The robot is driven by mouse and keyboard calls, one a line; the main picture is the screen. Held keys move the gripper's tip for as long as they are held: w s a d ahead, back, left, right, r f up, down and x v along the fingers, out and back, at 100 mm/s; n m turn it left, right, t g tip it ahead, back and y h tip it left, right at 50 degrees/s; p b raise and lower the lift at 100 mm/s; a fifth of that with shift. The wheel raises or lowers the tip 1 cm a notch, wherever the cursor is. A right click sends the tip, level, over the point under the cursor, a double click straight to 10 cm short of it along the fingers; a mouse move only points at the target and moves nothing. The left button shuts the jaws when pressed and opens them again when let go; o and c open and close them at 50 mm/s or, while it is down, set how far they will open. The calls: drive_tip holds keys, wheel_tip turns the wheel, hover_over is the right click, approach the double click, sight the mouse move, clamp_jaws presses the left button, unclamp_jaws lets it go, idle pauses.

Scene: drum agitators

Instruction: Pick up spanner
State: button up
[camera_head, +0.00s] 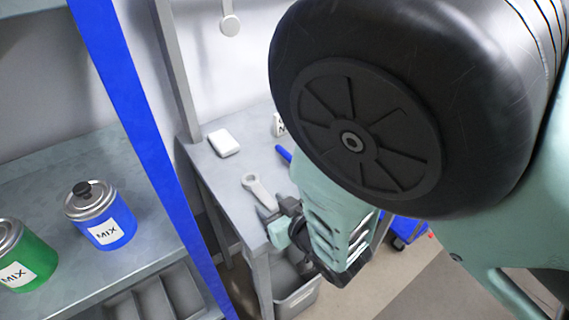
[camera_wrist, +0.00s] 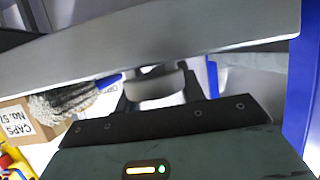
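The spanner (camera_head: 257,187) is light grey and lies on the grey workbench (camera_head: 222,172) close to its front edge, ring end away from me. Its near end runs down to my gripper (camera_head: 279,221), which is at the bench's front edge. In the wrist view, the two dark fingers of my gripper (camera_wrist: 158,92) stand apart with a pale grey surface showing between them. I cannot tell whether that surface is the spanner or whether the fingers touch it. My arm hides part of the bench.
A white block (camera_head: 224,142) and a blue-handled item (camera_head: 283,153) lie on the bench. A blue post (camera_head: 140,130) stands left of it. A shelf with a blue MIX can (camera_head: 101,216) and a green one (camera_head: 22,262) is further left. A grey bin (camera_head: 297,293) sits below.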

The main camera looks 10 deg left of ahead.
sight(274, 208)
drive_tip(key=shift+s, duration=0.1)
clamp_jaws()
wheel_tip(274, 208, up, 10)
drive_tip(key=b, duration=0.1)
idle(0.8)
